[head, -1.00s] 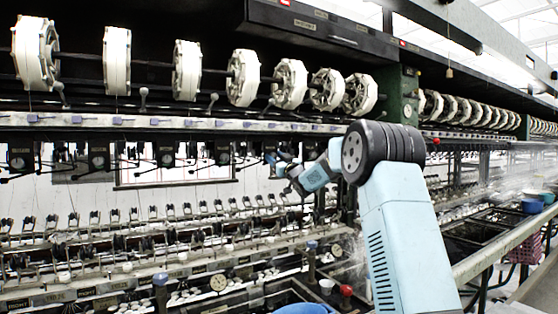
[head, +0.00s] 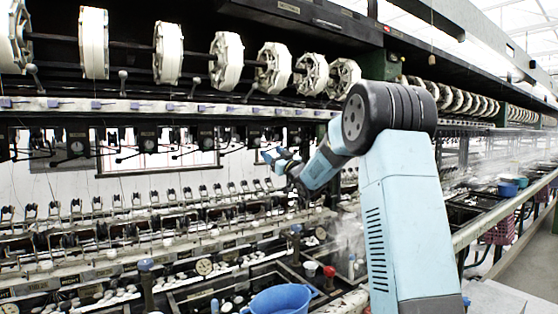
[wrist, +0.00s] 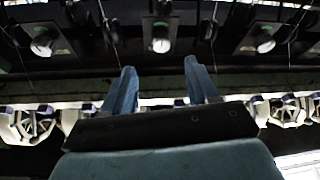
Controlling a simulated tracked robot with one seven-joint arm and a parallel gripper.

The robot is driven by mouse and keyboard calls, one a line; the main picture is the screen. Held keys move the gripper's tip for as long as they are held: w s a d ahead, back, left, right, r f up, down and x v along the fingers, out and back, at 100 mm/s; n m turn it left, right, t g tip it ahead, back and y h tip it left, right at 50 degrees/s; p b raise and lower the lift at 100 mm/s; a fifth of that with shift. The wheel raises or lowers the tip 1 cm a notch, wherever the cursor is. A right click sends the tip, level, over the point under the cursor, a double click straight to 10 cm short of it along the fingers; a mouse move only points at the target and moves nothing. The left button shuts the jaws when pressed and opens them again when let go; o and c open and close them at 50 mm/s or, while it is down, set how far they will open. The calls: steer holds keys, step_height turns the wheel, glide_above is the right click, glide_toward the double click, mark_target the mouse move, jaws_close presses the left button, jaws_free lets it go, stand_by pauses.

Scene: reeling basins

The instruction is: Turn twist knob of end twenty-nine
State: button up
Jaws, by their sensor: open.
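A row of dark boxes with pale round knobs runs along the machine. In the wrist view three knobs show near the top edge: a left knob (wrist: 41,45), a middle knob (wrist: 161,40) and a right knob (wrist: 265,42). I cannot read which belongs to end twenty-nine. My gripper (wrist: 159,66) is open, its two blue fingers apart and empty, pointing toward the middle knob, with a visible gap between. In the head view my gripper (head: 280,160) is in front of the machine, near the right end of the knob boxes (head: 205,136).
White reels (head: 227,60) hang above on a shaft, under a dark beam. Thin threads run down past the boxes. Below are guide rows and dark basins, with a blue tub (head: 280,300) at the front. A green post (head: 380,66) stands behind my arm. An aisle lies at right.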

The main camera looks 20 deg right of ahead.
steer(key=shift+v, duration=1.85)
steer(key=s+f+m+g+h, duration=0.1)
steer(key=s+m+g+h, duration=0.65)
steer(key=s, duration=1.05)
steer(key=s+a+f+g, duration=0.1)
steer(key=s+f, duration=0.4)
steer(key=s, duration=0.6)
steer(key=s+a+f+g+h, duration=0.1)
steer(key=s+f+g, duration=0.3)
steer(key=s, duration=0.8)
steer(key=s+a+f+g, duration=0.1)
steer(key=s+f+g, duration=0.1)
steer(key=s+f, duration=0.4)
steer(key=s, duration=0.5)
steer(key=shift+s+a, duration=0.15)
steer(key=shift+a, duration=0.1)
steer(key=shift+g, duration=0.25)
